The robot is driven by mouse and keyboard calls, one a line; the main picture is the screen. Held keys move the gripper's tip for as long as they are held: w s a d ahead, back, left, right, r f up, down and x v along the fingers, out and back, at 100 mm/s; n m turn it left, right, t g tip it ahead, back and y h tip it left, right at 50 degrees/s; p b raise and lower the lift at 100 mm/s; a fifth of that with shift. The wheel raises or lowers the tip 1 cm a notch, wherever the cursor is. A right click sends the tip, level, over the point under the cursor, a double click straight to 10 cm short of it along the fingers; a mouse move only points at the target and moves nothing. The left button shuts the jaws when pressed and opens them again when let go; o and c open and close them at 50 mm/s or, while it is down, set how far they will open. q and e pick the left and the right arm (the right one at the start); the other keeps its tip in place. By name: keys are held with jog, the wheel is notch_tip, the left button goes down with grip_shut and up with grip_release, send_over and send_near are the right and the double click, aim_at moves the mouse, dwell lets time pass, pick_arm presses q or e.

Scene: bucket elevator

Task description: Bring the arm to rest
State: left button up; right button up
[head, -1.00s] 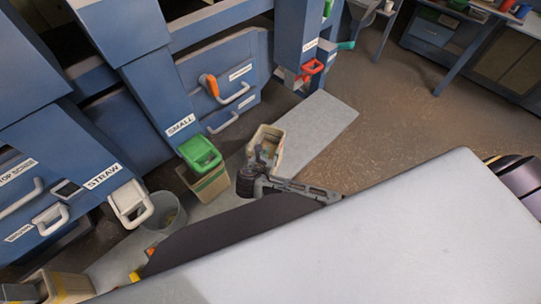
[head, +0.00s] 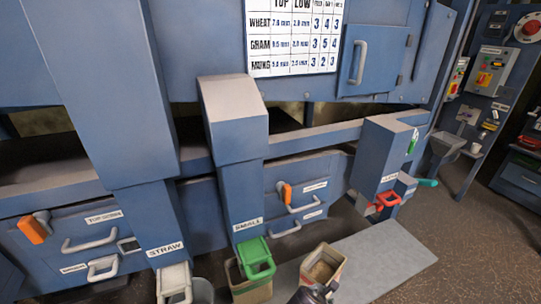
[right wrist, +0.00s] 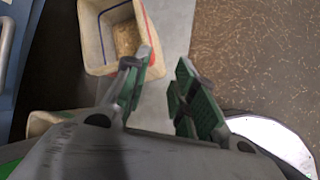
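My right gripper (right wrist: 168,82) shows in the right wrist view with its two green-padded fingers apart and nothing between them. A cream bin (right wrist: 92,38) with grain-like contents lies at the upper left of that view. The left finger overlaps the bin's near right corner in the picture; I cannot tell whether it touches. In the head view the same bin (head: 338,272) stands at the bottom, and a dark part of my right arm is just in front of it, mostly cut off by the frame edge. My left gripper is not in view.
The blue machine has a straw spout (head: 174,284), a green-gated small spout (head: 256,258) over another bin (head: 250,290), and a red-handled outlet (head: 387,201). A grey slab (head: 385,262) lies under the bins. Brown floor (head: 470,235) at the right is clear.

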jog(key=s+d+r+m+g+y, duration=0.1)
jog(key=s+d+r+m+y, duration=0.25)
jog(key=s+m, duration=0.4)
jog(key=s+d+r+m+g+y, duration=0.15)
jog(key=s+r+m, duration=0.3)
jog(key=m, duration=0.65)
notch_tip(320, 180, down, 32)
jog(key=s+d, duration=0.1)
jog(key=d, duration=0.1)
jog(key=s+d+f+g, duration=0.1)
jog(key=s+d+f, duration=0.3)
jog(key=s+f, duration=0.6)
jog(key=s+d+f, duration=0.4)
jog(key=s+f, duration=0.6)
jog(key=s, duration=0.1)
jog(key=shift+d+n+g+h, duration=0.15)
jog(key=shift+n+g+h, duration=0.2)
jog(key=shift+n, duration=0.1)
